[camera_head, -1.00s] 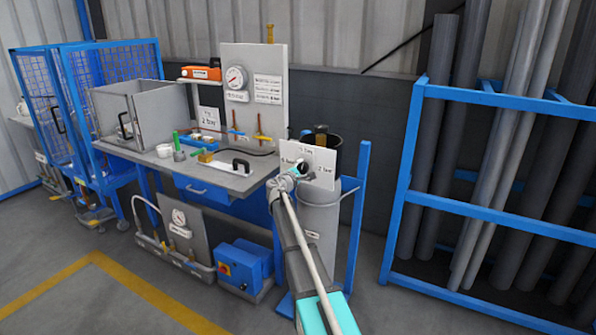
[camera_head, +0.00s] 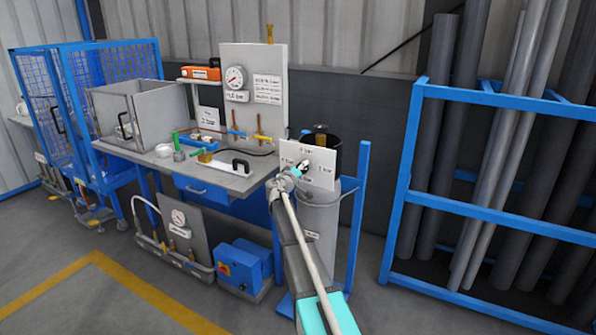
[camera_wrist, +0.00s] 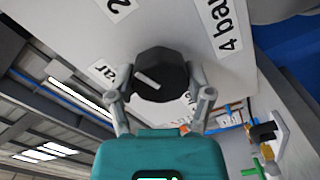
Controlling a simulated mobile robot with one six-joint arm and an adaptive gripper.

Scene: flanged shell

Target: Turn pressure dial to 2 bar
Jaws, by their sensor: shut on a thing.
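The pressure dial is a dark many-sided knob (camera_wrist: 163,72) with a short white mark, on a pale panel (camera_wrist: 70,35) in the wrist view. Labels surround it; "4 bar" (camera_wrist: 228,25) reads clearly, and one label on the left is partly hidden. The mark slants toward the left side; I cannot tell which value it indicates. My gripper (camera_wrist: 160,88) is shut on the dial, one finger on each side. In the head view the same white panel (camera_head: 322,178) stands at the right end of the bench, with my gripper (camera_head: 298,170) at its face.
A grey workbench (camera_head: 230,182) with a gauge board (camera_head: 253,125) stands left of the panel. A grey cylinder (camera_head: 319,218) is below the panel. A blue pipe rack (camera_head: 480,215) stands to the right. The floor in front is open.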

